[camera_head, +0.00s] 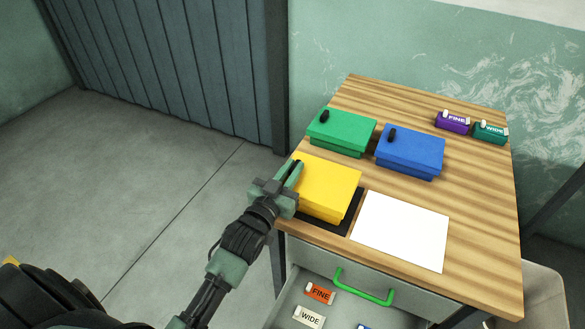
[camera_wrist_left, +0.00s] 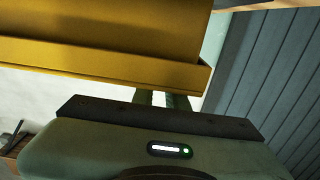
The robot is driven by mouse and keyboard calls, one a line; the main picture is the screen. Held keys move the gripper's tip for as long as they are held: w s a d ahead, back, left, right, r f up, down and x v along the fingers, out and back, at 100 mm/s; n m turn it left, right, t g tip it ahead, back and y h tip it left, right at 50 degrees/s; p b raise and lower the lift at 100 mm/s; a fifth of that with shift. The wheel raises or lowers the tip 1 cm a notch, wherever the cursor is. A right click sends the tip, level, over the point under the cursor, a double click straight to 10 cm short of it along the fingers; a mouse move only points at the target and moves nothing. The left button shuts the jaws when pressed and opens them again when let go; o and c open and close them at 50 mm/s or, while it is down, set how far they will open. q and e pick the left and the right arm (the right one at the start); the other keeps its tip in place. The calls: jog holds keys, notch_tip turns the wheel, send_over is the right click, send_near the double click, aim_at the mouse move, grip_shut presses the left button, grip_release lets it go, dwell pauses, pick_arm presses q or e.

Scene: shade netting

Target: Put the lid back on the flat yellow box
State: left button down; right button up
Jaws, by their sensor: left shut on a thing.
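The flat yellow box (camera_head: 321,208) sits on a black mat (camera_head: 343,222) at the table's left front. Its yellow lid (camera_head: 328,182) is over the box; I cannot tell whether it is fully seated. My left gripper (camera_head: 295,172) is shut at the lid's left edge; the gripped part is hidden by the fingers. In the left wrist view the yellow lid's rim (camera_wrist_left: 110,65) fills the upper part, with the dark fingers (camera_wrist_left: 162,99) running up behind it. My right gripper is not in view.
A green box (camera_head: 340,130) and a blue box (camera_head: 412,150), each with a dark knob, stand behind. A white sheet (camera_head: 401,230) lies to the right. Purple (camera_head: 453,123) and teal (camera_head: 490,133) labelled blocks are at the back. An open drawer with a green handle (camera_head: 362,290) holds labelled blocks.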

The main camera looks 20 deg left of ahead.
pick_arm(q)
jog(key=shift+f, duration=0.25)
dwell(0.6)
dwell(0.4)
jog(key=c, duration=1.3)
grip_release()
jog(key=shift+c, duration=0.2)
jog(key=s+b, duration=0.1)
jog(key=s, duration=0.5)
jog(key=shift+s+a+f, duration=0.1)
jog(key=shift+s, duration=0.85)
